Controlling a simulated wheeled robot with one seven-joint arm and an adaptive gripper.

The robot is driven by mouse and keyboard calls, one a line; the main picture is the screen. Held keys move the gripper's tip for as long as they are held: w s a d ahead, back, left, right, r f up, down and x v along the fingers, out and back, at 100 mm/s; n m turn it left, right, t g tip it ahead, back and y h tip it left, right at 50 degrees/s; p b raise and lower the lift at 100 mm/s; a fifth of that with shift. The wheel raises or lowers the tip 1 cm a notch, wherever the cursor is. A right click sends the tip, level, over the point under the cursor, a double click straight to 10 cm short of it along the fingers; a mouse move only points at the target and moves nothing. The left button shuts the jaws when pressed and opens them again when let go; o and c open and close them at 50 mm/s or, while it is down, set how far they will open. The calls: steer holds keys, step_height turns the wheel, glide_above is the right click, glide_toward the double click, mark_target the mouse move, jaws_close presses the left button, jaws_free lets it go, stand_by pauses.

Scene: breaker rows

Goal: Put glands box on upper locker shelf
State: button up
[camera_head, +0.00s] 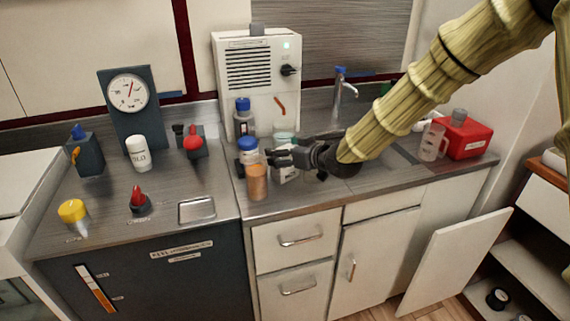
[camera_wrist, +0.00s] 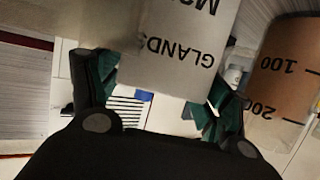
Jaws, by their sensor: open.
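The glands box is a pale box with "GLANDS" in dark letters; in the wrist view the glands box (camera_wrist: 185,45) shows upside down between my fingers. In the head view the glands box (camera_head: 287,174) stands on the counter, partly hidden by my gripper (camera_head: 279,157). My gripper is open, with one green-padded finger on each side of the box's near end in the wrist view. I cannot tell whether either pad touches it. An open unit with shelves (camera_head: 530,268) stands at the lower right of the head view; I cannot tell if it is the locker.
A blue-capped bottle (camera_head: 244,118) and white machine (camera_head: 258,85) are behind. A jug (camera_head: 432,142) and red case (camera_head: 466,138) stand right. A door (camera_head: 455,262) hangs open.

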steer(key=shift+c, duration=0.4)
steer(key=c, duration=0.9)
steer(key=shift+r, duration=0.1)
steer(key=shift+c, duration=0.2)
